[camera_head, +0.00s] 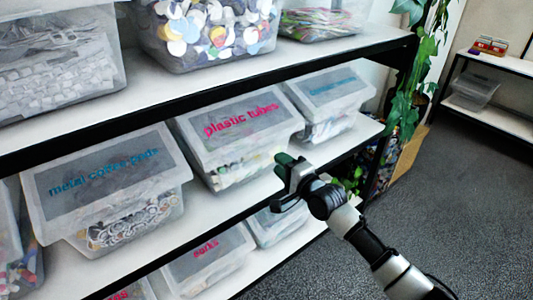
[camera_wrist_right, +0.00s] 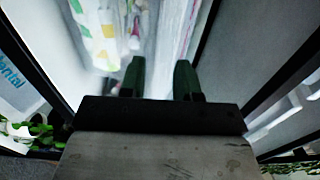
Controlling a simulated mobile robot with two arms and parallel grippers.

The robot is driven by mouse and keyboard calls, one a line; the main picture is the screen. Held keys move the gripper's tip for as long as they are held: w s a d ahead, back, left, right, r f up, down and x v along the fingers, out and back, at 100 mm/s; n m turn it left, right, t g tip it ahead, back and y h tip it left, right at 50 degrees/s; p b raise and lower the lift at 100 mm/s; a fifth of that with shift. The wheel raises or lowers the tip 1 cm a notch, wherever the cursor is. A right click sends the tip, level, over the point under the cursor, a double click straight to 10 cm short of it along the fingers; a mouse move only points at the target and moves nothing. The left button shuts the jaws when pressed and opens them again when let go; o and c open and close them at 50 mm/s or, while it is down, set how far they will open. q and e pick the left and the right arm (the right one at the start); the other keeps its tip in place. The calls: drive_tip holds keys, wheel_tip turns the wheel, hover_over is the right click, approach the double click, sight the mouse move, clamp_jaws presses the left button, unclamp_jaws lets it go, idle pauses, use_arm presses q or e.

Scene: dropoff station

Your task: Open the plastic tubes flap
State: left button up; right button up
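The plastic tubes bin is a clear box on the middle shelf in the head view, with a grey flap (camera_head: 240,121) bearing pink lettering. The flap lies closed and slanted over the bin's front. White and coloured pieces show through the clear wall (camera_head: 235,172) below it. My right gripper (camera_head: 286,168) is in front of the bin's lower right corner, near the shelf edge. In the right wrist view its two dark green fingers (camera_wrist_right: 160,80) stand apart with nothing between them, facing a blurred clear bin wall with coloured pieces behind it. Whether they touch it cannot be told. My left gripper is out of view.
A metal coffee pods bin (camera_head: 105,180) stands to the left and another lidded bin (camera_head: 328,92) to the right. A plant (camera_head: 425,45) stands right; the floor (camera_head: 455,200) there is clear.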

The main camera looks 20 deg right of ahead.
drive_tip(key=x, duration=0.7)
drive_tip(key=shift+f, duration=0.1)
clamp_jaws()
